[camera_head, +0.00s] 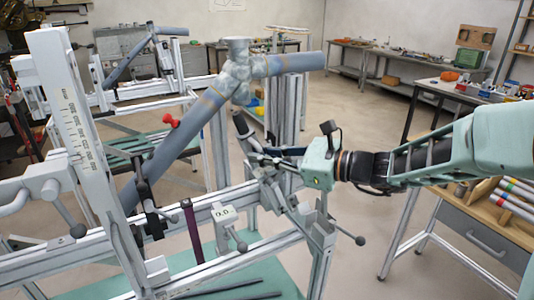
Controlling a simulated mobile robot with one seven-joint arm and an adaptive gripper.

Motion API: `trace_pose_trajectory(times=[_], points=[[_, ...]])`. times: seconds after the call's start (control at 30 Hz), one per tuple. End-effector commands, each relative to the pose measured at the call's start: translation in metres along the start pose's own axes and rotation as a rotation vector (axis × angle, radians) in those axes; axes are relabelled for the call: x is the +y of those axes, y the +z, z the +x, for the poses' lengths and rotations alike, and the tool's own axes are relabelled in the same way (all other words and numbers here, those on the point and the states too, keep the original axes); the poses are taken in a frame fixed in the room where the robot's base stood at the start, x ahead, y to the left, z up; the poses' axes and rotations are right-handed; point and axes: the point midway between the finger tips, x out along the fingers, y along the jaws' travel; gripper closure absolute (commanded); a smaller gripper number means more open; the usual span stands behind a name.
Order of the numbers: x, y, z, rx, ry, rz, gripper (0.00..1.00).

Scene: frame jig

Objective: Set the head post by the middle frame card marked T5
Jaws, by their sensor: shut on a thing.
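The frame jig stands at left and centre, with pale metal rails (215,262) and a tall white post with a printed scale (78,125) leaning at the left. A blue-grey bicycle frame tube (180,148) slants up to a lumpy grey joint (238,72). My gripper (258,160) reaches in from the right and is shut on a grey jig part (285,195) near the right end of the rails. The gripper's fingers and this part overlap, so I cannot tell exactly where they touch. I cannot make out any card marked T5.
A small block with unclear lettering (223,212) sits on the rail left of my gripper. Ball-ended levers (358,240) stick out from the jig. A drawer bench (490,240) stands at right; open floor (355,130) lies behind.

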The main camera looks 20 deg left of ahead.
Motion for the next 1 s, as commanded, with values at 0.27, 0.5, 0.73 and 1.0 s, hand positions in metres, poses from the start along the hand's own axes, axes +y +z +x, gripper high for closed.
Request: trace_pose_trajectory(times=[0.27,0.5,0.73,1.0], points=[[0.002,-0.001,0.0,-0.001,0.004,0.003,0.75],[0.0,0.0,0.0,-0.001,0.001,0.003,0.73],[-0.002,-0.001,-0.019,0.001,-0.004,0.002,0.73],[-0.001,-0.001,-0.076,0.001,-0.003,0.003,0.73]])
